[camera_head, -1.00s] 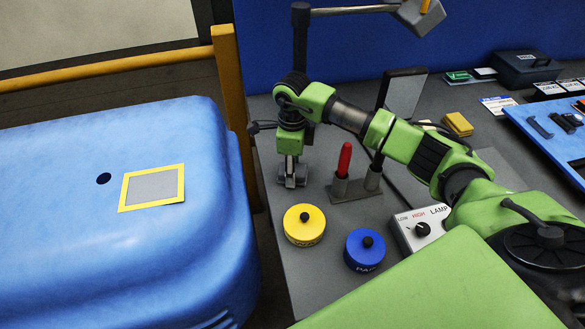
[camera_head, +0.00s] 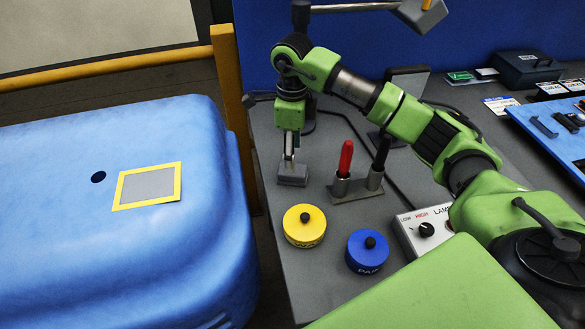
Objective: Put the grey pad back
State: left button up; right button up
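A grey block (camera_head: 292,175), which looks like the grey pad, rests on the grey bench left of the pen holder. My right gripper (camera_head: 290,150) points straight down over it, with its fingertips at or just above the block's top. The fingers are seen edge-on, so I cannot tell whether they touch or grip the block. A flat grey square in a yellow border (camera_head: 149,185) is on the blue curved body (camera_head: 70,240) at the left. My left gripper is out of view.
A holder (camera_head: 356,187) with a red marker (camera_head: 346,158) stands right of the block. A yellow round tin (camera_head: 304,226) and a blue one (camera_head: 367,251) stand in front. A lamp control box (camera_head: 425,230) is at the right. A yellow post (camera_head: 236,120) rises at the left.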

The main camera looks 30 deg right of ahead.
jog(key=shift+r+b, duration=0.45)
jog(key=shift+r, duration=2.05)
